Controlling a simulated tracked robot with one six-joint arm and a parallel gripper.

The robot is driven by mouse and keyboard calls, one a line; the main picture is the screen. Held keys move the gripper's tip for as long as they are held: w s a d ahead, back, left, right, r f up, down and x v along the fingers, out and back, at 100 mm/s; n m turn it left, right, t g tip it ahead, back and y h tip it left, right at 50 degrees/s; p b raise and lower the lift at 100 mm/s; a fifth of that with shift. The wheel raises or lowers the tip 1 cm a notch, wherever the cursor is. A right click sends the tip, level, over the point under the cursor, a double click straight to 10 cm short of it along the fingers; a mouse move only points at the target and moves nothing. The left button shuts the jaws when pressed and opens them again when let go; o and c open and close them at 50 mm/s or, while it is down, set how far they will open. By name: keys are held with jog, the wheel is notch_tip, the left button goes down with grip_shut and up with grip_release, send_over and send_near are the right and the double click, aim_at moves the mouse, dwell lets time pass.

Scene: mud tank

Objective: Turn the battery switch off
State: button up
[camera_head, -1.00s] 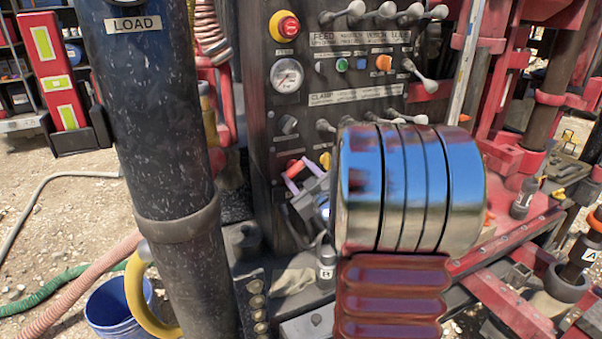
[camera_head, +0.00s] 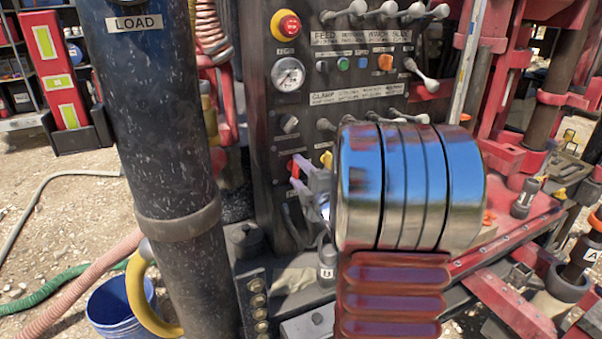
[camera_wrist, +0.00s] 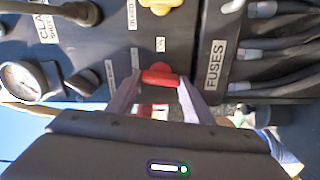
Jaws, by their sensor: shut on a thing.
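The red switch handle (camera_head: 292,168) is low on the dark control panel, just left of a yellow one. In the wrist view the red handle (camera_wrist: 160,77) lies crosswise between my pale fingertips. My gripper (camera_wrist: 160,86) is shut on it, one finger at each end. In the head view my gripper (camera_head: 299,175) reaches the panel from the right. My chrome and red arm parts hide much of the lower panel there.
The yellow handle (camera_wrist: 163,5) is close by on the panel. A FUSES label (camera_wrist: 215,65) and thick dark cables (camera_wrist: 275,85) are to the right in the wrist view. The thick LOAD column (camera_head: 150,130) stands left of the panel. A blue bucket (camera_head: 118,308) stands on the ground.

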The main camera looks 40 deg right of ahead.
jog(key=shift+a+f+n, duration=0.1)
jog(key=shift+f+n, duration=0.15)
jog(key=shift+n, duration=0.55)
jog(key=o, duration=0.8)
jog(key=shift+o, duration=1.3)
jog(key=shift+r, duration=0.1)
jog(key=v, duration=1.4)
